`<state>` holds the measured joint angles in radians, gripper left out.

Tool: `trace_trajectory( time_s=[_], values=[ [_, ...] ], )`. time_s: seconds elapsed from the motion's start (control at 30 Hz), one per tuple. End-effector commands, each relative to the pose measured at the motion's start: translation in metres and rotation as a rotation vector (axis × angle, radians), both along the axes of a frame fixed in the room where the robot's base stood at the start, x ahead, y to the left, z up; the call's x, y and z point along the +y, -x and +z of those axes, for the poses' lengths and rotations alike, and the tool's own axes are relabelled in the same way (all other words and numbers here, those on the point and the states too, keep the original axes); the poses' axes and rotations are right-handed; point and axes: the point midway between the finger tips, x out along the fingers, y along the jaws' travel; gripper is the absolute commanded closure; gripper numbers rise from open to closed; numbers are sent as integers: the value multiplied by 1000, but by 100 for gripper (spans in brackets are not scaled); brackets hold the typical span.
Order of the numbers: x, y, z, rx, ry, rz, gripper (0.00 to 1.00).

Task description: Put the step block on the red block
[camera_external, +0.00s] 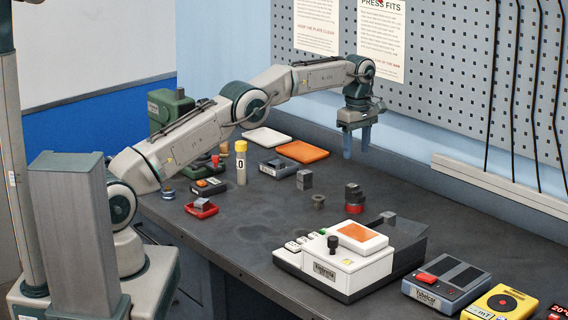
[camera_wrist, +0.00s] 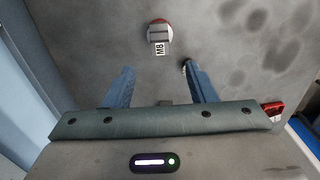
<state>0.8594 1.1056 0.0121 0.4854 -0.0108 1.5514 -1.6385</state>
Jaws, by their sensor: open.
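A dark block with a stepped outline, seemingly the step block (camera_external: 354,191), sits upright on the round red block (camera_external: 354,209) on the bench. In the wrist view the red block (camera_wrist: 158,21) shows as a red rim, with a pale piece marked M8 (camera_wrist: 159,47) over it. My gripper (camera_external: 357,152) is open and empty, raised above the bench and behind this stack, touching neither. In the wrist view my gripper (camera_wrist: 158,78) has its blue fingers spread, with the stack ahead of them. A separate grey block (camera_external: 305,180) stands to the left.
A small dark bushing (camera_external: 318,201) lies left of the stack. A white instrument (camera_external: 340,258) stands in front. A red tray (camera_external: 201,209) with a grey piece, a yellow-capped tube (camera_external: 241,162) and an orange plate (camera_external: 302,152) are to the left. The pegboard (camera_external: 440,80) rises behind.

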Motion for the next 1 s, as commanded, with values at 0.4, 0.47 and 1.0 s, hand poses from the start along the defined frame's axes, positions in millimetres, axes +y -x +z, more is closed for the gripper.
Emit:
trace_trajectory(
  time_s=[0.4,0.47,1.0],
  values=[
    [70,-35,60,-32,30,-78,49],
    [95,-42,77,-44,37,-108,49],
    [329,-5,174,-174,45,-380,49]
  ],
)
